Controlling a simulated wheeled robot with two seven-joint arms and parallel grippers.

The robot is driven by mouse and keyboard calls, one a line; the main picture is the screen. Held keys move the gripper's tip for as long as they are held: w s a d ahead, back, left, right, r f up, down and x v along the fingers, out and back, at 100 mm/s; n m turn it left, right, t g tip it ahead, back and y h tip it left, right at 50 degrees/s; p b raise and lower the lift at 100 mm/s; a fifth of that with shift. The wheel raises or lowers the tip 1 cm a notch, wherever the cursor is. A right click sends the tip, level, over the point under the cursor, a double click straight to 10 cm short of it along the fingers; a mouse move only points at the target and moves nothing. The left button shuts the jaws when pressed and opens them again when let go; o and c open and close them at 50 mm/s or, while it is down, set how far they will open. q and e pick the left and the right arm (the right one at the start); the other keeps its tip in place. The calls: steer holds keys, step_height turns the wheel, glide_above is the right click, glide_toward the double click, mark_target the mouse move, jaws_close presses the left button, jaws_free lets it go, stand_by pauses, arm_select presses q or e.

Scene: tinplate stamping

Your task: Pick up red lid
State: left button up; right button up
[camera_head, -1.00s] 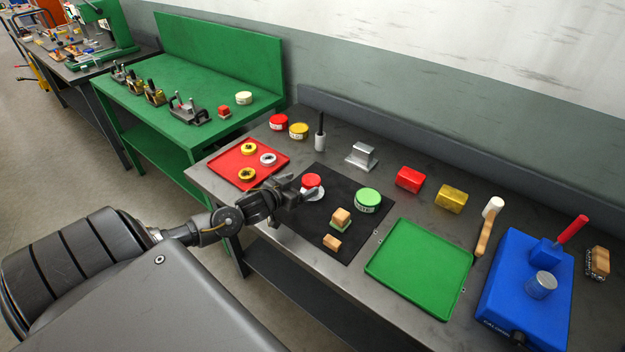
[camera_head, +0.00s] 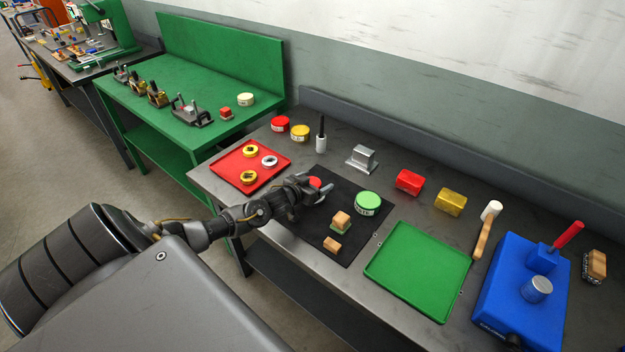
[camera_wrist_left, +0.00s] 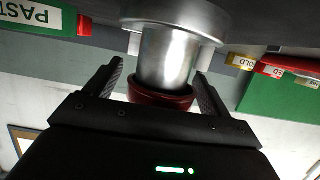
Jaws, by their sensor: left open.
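A round red lid-like piece (camera_head: 315,182) is on the black mat (camera_head: 290,222), partly hidden by my left gripper (camera_head: 318,190). In the left wrist view, which looks inverted, a red rim (camera_wrist_left: 160,97) caps a shiny metal cylinder (camera_wrist_left: 166,55) joined to a wider metal disc (camera_wrist_left: 175,13). My left gripper is open, its fingers (camera_wrist_left: 158,72) on either side of the red rim and cylinder. I cannot tell whether they touch it. A red round tin (camera_head: 280,124) stands at the back left of the table. My right gripper is not in view.
A green tin (camera_head: 367,202) and wooden-topped blocks (camera_head: 340,219) stand on the mat close by. A red tray (camera_head: 236,170) with several rings lies left, an empty green tray (camera_head: 418,268) right.

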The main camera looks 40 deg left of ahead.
mark_target(316, 180)
arm_select(q)
steer(key=c, duration=1)
steer(key=shift+c, duration=0.3)
steer(key=shift+r+b, duration=0.35)
steer(key=shift+r, duration=0.15)
steer(key=shift+s+d+r+b, duration=0.15)
steer(key=shift+r+b, duration=0.1)
steer(key=shift+r, duration=0.4)
steer(key=shift+d+r+b, duration=0.1)
steer(key=shift+r+b, duration=0.15)
steer(key=shift+r, duration=0.35)
steer(key=s+d+r+b, duration=0.3)
steer(key=s+d+r, duration=0.5)
steer(key=d+r, duration=0.1)
steer(key=shift+s+d+r, duration=0.25)
steer(key=shift+d+r, duration=0.05)
steer(key=shift+d, duration=0.45)
